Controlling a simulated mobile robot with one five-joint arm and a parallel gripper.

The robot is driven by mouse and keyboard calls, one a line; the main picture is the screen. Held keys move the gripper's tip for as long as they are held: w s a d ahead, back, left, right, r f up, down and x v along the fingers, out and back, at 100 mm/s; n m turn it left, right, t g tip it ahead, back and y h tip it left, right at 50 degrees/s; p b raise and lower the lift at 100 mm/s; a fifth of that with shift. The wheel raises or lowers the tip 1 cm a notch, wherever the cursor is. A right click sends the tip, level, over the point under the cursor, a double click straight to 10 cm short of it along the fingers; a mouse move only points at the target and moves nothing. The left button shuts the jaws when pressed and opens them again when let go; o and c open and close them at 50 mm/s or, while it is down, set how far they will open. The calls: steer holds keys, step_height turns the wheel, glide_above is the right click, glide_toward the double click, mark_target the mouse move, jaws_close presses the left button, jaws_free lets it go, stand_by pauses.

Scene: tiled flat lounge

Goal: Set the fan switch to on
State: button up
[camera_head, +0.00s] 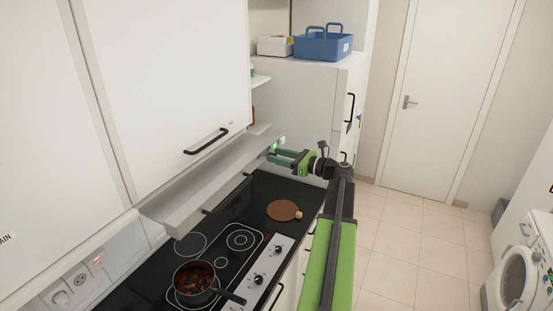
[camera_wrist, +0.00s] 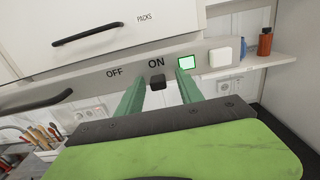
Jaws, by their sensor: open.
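The range hood (camera_head: 205,195) runs under the upper cabinets. In the wrist view its front panel (camera_wrist: 60,88) carries the printed words OFF and ON. A small black switch knob (camera_wrist: 157,83) sits just below the word ON, to the right of OFF. A green-outlined square light (camera_wrist: 186,62) glows to the right of ON. My gripper (camera_wrist: 159,76) is open, with one green finger on each side of the knob; I cannot tell whether they touch it. In the head view my gripper (camera_head: 272,154) is at the hood's far end, where the knob cannot be made out.
A pot of food (camera_head: 194,282) stands on the black cooktop (camera_head: 222,250) below. A round brown board (camera_head: 284,210) lies near the far end. A white square block (camera_wrist: 220,56) is right of the light. A blue caddy (camera_head: 323,43) stands on the tall cabinet.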

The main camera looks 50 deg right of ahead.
steer(key=v, duration=1.7)
steer(key=shift+s, duration=0.25)
steer(key=w+a+f+n+g+y+b, duration=0.1)
steer(key=w+a+f+n+g+b, duration=0.25)
steer(key=w+a+f, duration=0.55)
steer(key=w+a+f+n+g+y+b, duration=0.15)
steer(key=w+a+f+n+g, duration=0.3)
steer(key=a, duration=0.55)
steer(key=w+a+f+n+g+y+b, duration=0.1)
steer(key=w+a+f+n+g+b, duration=0.1)
steer(key=w+a+f+n+b, duration=0.55)
steer(key=s+a+f+n+g+h+b, duration=0.1)
steer(key=a+f+n+g+h+b, duration=0.1)
steer(key=a+f+n, duration=0.4)
steer(key=s+a+f+n+g+h+b, duration=0.1)
steer(key=a+f+n+g+h, duration=0.2)
steer(key=a, duration=1.2)
steer(key=s+a+f+n+g+h+b, duration=0.1)
steer(key=a+f+n+g+h+b, duration=0.1)
steer(key=a+f+n, duration=0.6)
steer(key=a+f+h, duration=0.1)
steer(key=a+f, duration=0.2)
steer(key=f, duration=0.1)
steer(key=shift+n+b, duration=0.35)
